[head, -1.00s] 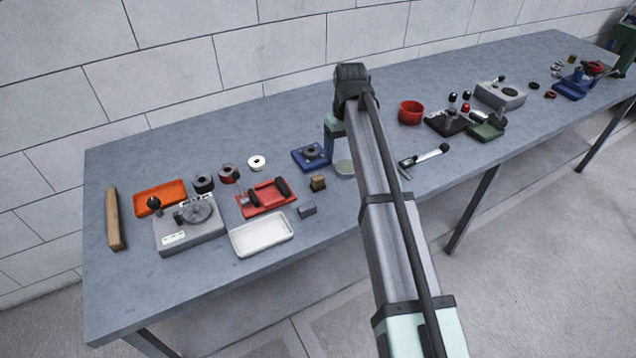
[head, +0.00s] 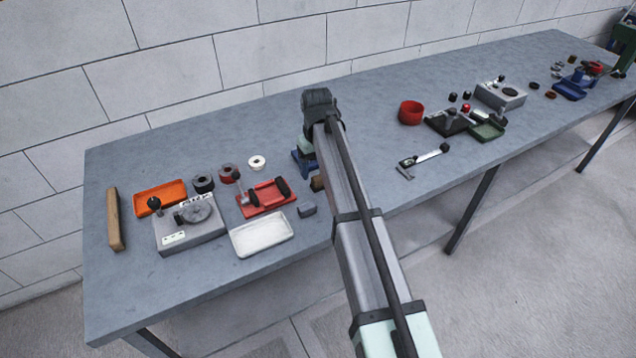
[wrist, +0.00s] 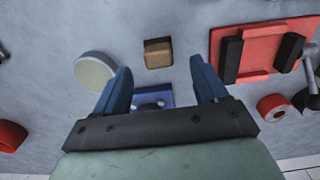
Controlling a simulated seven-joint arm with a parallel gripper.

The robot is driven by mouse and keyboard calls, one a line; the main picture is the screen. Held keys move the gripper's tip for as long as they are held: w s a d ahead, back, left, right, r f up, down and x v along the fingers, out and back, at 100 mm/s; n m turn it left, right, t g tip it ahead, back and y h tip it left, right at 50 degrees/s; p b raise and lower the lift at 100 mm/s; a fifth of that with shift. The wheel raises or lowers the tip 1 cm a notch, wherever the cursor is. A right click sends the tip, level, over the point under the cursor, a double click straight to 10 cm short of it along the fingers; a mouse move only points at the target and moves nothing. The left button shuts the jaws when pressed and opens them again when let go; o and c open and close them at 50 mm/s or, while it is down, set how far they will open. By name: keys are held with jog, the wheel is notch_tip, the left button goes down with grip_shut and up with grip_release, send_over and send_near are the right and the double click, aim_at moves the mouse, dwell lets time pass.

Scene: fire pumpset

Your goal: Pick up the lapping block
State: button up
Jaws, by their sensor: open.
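I cannot tell for sure which thing is the lapping block. A small grey block (head: 307,209) lies on the bench right of the white tray in the head view. A small brown block (head: 317,184), partly behind my arm, shows whole in the wrist view (wrist: 158,53). A pale round disc (wrist: 94,70) lies to its left there. My gripper (wrist: 163,80) is open and empty, fingers pointing toward the bench. The brown block lies beyond the fingertips, between their lines. A blue fixture (wrist: 153,98) shows between the fingers.
A red fixture with black pads (head: 266,199), a white tray (head: 262,235), a grey dial unit (head: 190,235) and an orange tray (head: 160,193) stand left. A red ring (head: 411,112) and a caliper-like tool (head: 425,158) lie right. Bare bench (head: 130,290) shows at front left.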

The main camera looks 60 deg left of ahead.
aim_at(318, 177)
jog(key=shift+d+f, duration=0.15)
jog(key=shift+f, duration=2.55)
jog(key=c, duration=1.2)
